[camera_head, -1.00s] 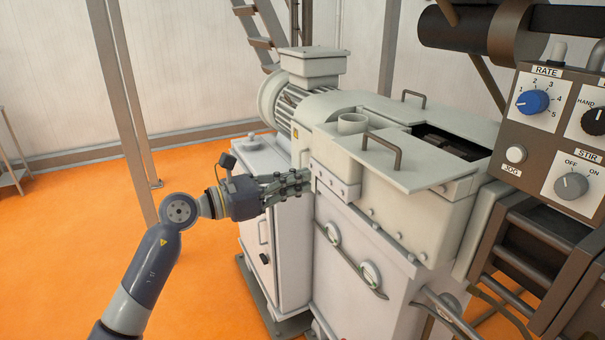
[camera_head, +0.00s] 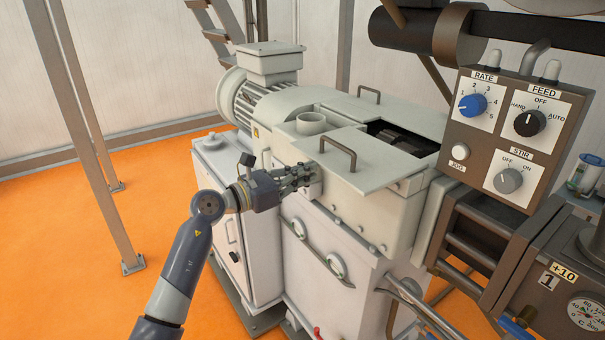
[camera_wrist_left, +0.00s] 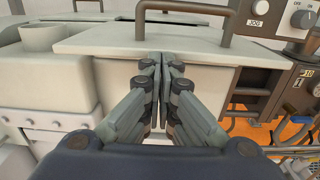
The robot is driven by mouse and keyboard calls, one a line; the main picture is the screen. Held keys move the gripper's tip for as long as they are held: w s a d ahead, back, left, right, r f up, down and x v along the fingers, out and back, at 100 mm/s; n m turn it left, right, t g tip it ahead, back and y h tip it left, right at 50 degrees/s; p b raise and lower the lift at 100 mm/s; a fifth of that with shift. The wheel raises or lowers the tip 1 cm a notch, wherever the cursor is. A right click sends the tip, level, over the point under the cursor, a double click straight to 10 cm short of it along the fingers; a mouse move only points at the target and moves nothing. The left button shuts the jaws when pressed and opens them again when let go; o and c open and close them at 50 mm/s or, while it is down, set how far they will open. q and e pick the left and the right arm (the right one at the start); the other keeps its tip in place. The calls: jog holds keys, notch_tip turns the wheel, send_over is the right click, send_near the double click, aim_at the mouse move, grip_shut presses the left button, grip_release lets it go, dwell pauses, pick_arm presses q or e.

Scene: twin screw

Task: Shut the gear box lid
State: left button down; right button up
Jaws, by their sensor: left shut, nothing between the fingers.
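The gear box lid (camera_head: 372,166) is a pale flat plate with a dark bar handle (camera_head: 337,152) on top of the cream gear box (camera_head: 350,219). A dark rectangular opening (camera_head: 403,138) with parts inside shows beside the lid, toward the back right. My left gripper (camera_head: 312,172) is shut and empty at the box's left front side, by the lid's near edge. In the left wrist view the shut fingers (camera_wrist_left: 165,62) point at the lid's near edge (camera_wrist_left: 110,47), with the handle (camera_wrist_left: 185,10) beyond. Whether the fingers touch the lid is unclear. My right gripper is not in view.
A short round spout (camera_head: 311,123) stands left of the lid. A second handle (camera_head: 369,93) is on the fixed cover behind the opening. A control panel (camera_head: 510,137) with knobs stands at the right. Orange floor (camera_head: 60,215) is free at the left.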

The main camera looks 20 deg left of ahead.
aim_at(337, 162)
pick_arm(q)
jog(key=b+x, duration=0.3)
jog(key=x, duration=0.7)
jog(key=shift+s+a, duration=0.1)
jog(key=shift+s, duration=0.1)
